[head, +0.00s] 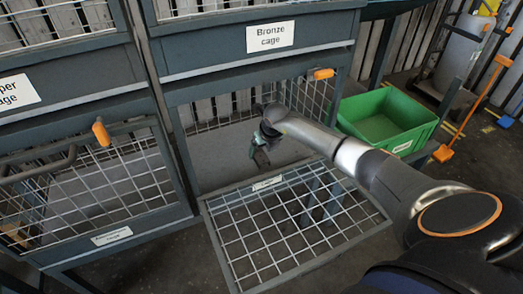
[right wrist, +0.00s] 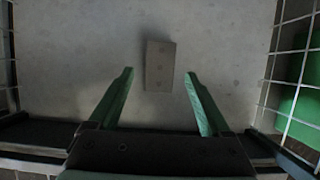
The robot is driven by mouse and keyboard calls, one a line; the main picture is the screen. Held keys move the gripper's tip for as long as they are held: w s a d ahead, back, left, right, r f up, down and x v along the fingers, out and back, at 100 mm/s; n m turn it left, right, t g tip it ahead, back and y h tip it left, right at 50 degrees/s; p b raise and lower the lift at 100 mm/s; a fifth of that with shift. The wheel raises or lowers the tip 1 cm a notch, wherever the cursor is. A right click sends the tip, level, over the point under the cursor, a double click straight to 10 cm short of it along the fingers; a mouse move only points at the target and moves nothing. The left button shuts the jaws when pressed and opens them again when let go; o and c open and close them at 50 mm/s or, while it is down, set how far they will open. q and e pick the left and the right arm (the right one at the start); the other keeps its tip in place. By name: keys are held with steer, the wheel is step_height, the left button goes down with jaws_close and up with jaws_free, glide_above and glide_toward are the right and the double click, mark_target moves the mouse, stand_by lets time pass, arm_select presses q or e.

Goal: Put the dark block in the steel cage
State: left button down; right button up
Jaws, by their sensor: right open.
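The block (right wrist: 159,66) looks grey-brown and lies flat on a pale grey cage floor (right wrist: 215,30) in the right wrist view. I cannot make it out in the head view. My right gripper (head: 260,155) reaches into an open cage whose mesh door (head: 285,225) is folded down. The gripper also shows in the right wrist view (right wrist: 158,73), with its green fingers open. In that view the block lies between and just beyond the fingertips, with a gap on each side. The small label on the door (head: 267,183) is unreadable. I cannot tell which cage is the steel one.
A "Bronze cage" sign (head: 270,37) is on the panel above the open cage. A shut mesh cage (head: 105,190) stands to the left, with an orange latch (head: 101,133). A green bin (head: 385,118) stands to the right. Mesh sides and the door frame surround the opening.

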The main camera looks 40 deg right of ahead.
mark_target(265, 163)
arm_select(q)
steer(key=shift+a+r+p, duration=0.15)
steer(key=shift+r+p, duration=0.55)
steer(key=shift+r, duration=0.5)
arm_select(e)
steer(key=shift+v, duration=2.05)
